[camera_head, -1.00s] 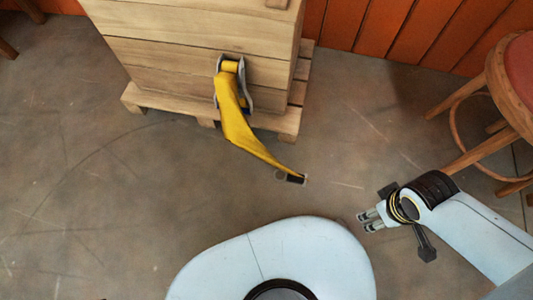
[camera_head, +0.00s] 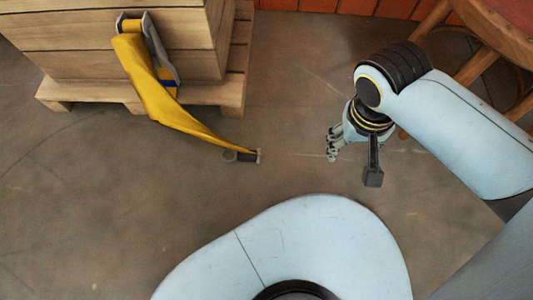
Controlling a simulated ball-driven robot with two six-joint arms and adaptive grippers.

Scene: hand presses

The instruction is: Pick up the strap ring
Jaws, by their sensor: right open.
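The strap ring (camera_head: 229,156) is a small grey ring at the free lower end of a yellow strap (camera_head: 165,103), beside a dark end piece. The strap hangs from a metal ratchet buckle (camera_head: 160,55) on the wooden crate's side and slants down to the right. My right gripper (camera_head: 331,149) is open and empty, to the right of the ring with a clear gap between them. Its fingers are small and partly seen from above. My left gripper is out of view.
The wooden crate (camera_head: 70,30) stands on a pallet (camera_head: 228,95) at the upper left. A wooden stool (camera_head: 490,45) with a red seat is at the upper right, close behind my right arm. Bare floor (camera_head: 90,210) lies around the strap's end.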

